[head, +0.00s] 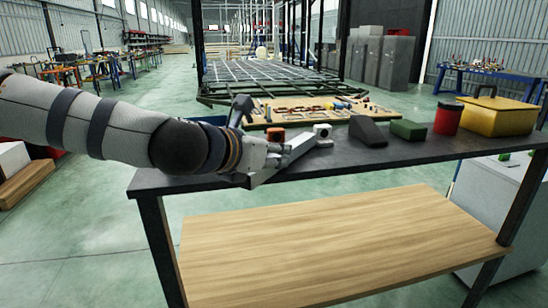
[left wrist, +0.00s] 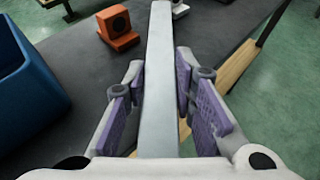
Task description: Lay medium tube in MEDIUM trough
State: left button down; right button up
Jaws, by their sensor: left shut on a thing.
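My left gripper (head: 268,160) is over the left part of the dark table. It is shut on a long pale grey square tube, the medium tube (left wrist: 158,75), whose sides sit between the purple pads in the left wrist view. In the head view the tube (head: 296,148) slants up and right from the gripper, toward a white block (head: 322,131). Whether it touches the table or that block I cannot tell. I cannot make out a marked MEDIUM trough. My right gripper is not in view.
An orange block (left wrist: 117,27) with a round dark recess and a blue bin (left wrist: 28,85) lie left of the tube. The front strip is clear.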

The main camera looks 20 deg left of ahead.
pick_arm(q)
jog(key=shift+f, duration=0.3)
jog(key=c, duration=1.3)
grip_release()
